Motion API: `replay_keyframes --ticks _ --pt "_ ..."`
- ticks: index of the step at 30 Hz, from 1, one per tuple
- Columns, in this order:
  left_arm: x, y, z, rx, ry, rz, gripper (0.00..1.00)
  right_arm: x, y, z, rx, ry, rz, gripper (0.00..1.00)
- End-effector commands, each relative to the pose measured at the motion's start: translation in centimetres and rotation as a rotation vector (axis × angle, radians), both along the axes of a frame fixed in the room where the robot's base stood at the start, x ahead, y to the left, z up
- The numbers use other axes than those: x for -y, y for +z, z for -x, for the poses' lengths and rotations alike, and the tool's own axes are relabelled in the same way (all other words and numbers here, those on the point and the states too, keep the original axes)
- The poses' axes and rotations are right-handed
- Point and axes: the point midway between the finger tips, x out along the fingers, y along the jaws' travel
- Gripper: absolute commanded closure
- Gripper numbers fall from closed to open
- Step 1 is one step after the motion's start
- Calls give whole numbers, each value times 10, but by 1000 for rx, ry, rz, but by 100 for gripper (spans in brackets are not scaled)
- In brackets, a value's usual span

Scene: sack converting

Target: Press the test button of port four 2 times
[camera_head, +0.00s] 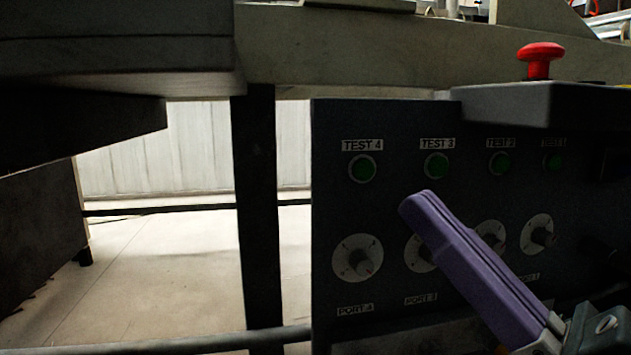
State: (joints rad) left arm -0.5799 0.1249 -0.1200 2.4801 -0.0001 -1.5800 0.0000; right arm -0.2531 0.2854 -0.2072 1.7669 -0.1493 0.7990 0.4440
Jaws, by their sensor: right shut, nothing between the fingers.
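The port four test button (364,168) is a green round button under the label TEST 4, at the left end of a row on the dark panel (400,200). The port four knob (358,259) is below it, above the label PORT 4. My right gripper (416,201) comes in from the lower right with its purple fingers shut and empty. Its tip shows below the TEST 3 button (437,165), to the right of and below the TEST 4 button. It covers part of the port 3 knob (418,253). I cannot tell its distance from the panel. My left gripper is not in view.
The TEST 2 button (501,163) and TEST 1 button (552,160) are farther right, with knobs below. A red mushroom button (541,60) stands on a grey box (520,103) at the upper right. A dark post (258,220) stands left of the panel, with open floor beyond.

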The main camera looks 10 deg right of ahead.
Motion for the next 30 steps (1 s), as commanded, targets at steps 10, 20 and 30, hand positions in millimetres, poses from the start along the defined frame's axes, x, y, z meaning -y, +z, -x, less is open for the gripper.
replay_keyframes --ticks 10,20,30 --pt "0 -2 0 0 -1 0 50 1 1 5 0 -3 3 100" --pt "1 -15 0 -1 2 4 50 0 -2 -19 3 -3 5 100" --pt "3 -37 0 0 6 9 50 -2 -2 -65 1 -3 4 100"
